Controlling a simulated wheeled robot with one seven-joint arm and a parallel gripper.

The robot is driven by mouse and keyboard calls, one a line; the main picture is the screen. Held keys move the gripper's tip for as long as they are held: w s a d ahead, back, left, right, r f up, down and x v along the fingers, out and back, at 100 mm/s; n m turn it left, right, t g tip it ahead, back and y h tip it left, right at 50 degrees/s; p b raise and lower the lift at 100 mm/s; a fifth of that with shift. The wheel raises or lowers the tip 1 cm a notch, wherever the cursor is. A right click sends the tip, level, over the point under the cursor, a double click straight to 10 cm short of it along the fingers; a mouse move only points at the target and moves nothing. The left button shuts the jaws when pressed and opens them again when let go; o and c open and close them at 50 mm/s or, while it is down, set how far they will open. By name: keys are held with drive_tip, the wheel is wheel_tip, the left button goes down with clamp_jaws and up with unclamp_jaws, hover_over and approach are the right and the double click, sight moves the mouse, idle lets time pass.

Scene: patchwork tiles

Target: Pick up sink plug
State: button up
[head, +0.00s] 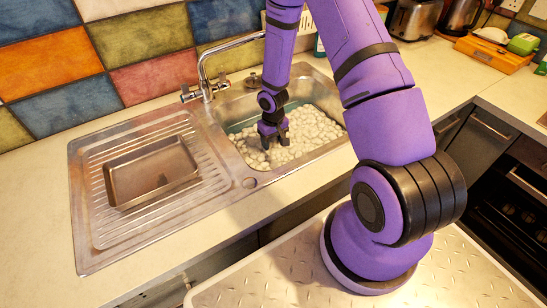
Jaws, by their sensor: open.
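The steel sink basin (325,148) is filled with white, foam-like lumps (310,128) over greenish water. My gripper (273,146) points down into the basin with its fingers apart, at the lumps near the left side. I see nothing held between the fingers. I cannot make out a sink plug for certain. A small dark round item (253,80) sits on the back ledge of the sink, behind my gripper, and I cannot tell whether it is the plug. The lumps hide the basin floor.
A tap (205,82) stands at the back left of the basin. A metal tray (150,170) lies on the ribbed drainer to the left. A toaster (414,18), a kettle (459,15) and an orange board (492,52) stand at the back right.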

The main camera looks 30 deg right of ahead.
sight(273, 151)
drive_tip(key=shift+f, duration=3.1)
drive_tip(key=c, duration=1)
